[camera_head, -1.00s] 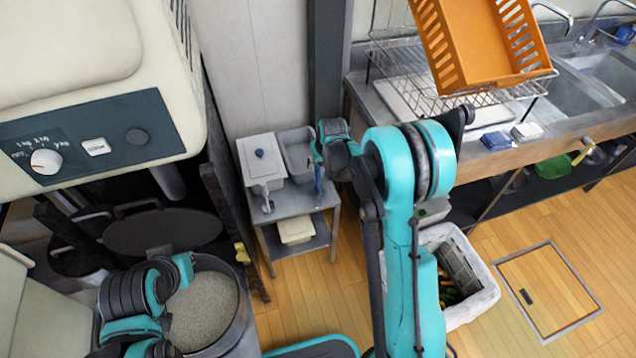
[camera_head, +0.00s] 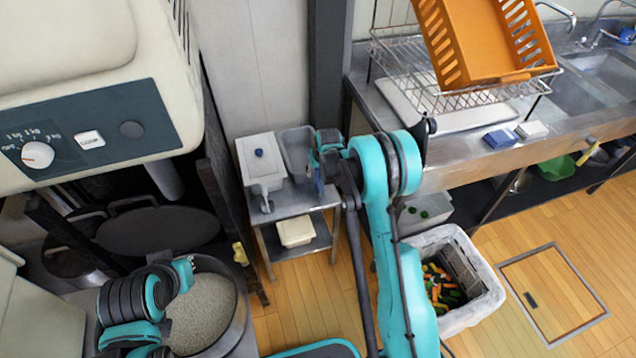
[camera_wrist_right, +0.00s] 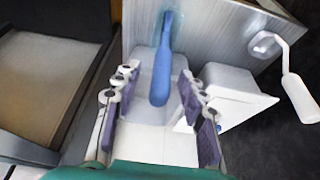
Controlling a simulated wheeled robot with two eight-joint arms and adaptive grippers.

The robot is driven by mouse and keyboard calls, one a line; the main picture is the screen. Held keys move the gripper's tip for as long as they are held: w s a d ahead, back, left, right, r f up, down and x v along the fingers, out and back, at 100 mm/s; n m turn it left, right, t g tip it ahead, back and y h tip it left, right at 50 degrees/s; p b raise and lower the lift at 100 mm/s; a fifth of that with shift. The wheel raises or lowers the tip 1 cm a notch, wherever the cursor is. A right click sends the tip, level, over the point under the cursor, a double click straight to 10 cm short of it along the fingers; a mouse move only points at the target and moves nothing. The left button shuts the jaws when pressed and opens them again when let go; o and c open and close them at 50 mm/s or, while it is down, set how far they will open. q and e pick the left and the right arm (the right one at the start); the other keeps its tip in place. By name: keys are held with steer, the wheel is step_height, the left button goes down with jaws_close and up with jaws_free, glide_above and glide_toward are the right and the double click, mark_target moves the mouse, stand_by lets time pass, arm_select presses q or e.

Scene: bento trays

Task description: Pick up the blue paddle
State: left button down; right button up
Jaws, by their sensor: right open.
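The blue paddle (camera_wrist_right: 162,75) stands with its handle toward my right wrist camera, in a light-coloured container (camera_wrist_right: 150,120). My right gripper (camera_wrist_right: 157,84) is open, with its two padded fingers on either side of the handle and a gap on both sides. In the head view the right gripper (camera_head: 320,165) is over the grey holder (camera_head: 297,150) on the small side table; the paddle is mostly hidden there. My left arm's end (camera_head: 150,300) shows at the lower left by the rice pot; its fingers cannot be made out.
A white lidded box (camera_head: 260,165) with a handled utensil stands left of the holder on the small metal table (camera_head: 300,203). A dark post (camera_head: 328,70) rises behind. The rice pot (camera_head: 240,320) is at lower left, a white bin (camera_head: 485,305) at right. The sink counter (camera_head: 450,150) is right.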

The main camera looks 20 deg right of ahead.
jaws_close()
